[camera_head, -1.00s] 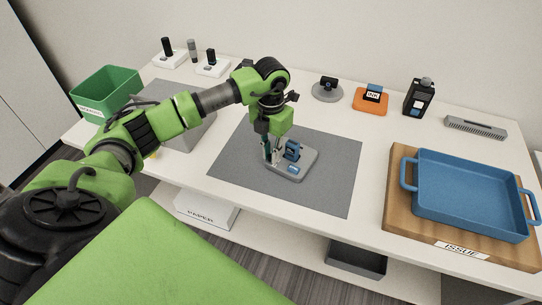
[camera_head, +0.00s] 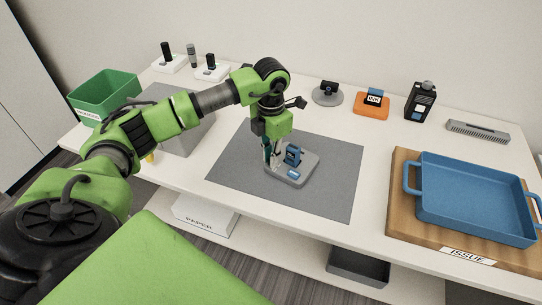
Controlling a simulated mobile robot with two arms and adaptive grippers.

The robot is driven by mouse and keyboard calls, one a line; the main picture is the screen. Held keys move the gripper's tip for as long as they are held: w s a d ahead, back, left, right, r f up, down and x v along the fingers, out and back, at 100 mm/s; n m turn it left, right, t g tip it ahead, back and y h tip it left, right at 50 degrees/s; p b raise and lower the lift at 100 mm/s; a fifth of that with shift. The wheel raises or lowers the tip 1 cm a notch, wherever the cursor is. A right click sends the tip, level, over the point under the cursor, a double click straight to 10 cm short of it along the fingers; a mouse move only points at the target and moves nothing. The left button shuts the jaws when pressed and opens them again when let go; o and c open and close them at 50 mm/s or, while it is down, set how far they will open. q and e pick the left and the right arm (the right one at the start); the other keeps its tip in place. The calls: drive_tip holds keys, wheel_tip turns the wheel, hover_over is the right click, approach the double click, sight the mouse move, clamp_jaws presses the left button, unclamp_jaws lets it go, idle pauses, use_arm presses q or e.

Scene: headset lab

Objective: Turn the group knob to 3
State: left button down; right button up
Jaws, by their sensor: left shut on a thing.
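A small grey device with blue parts (camera_head: 299,177) lies on the dark grey mat (camera_head: 336,190) in the middle of the table. My left gripper (camera_head: 270,160) points down at the left part of this device and is shut on a small part there. That part is mostly hidden by the fingers, and I cannot tell for sure that it is the group knob. No number or pointer on it can be read. A blue upright piece (camera_head: 293,154) stands just right of the fingers. My right gripper is not in view.
A blue tray (camera_head: 475,205) sits on a wooden board (camera_head: 410,235) marked ISSUE at the right.

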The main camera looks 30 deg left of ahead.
use_arm(q)
drive_tip(key=c, duration=2)
unclamp_jaws()
drive_tip(key=shift+c, duration=0.2)
wheel_tip(320, 180, up, 12)
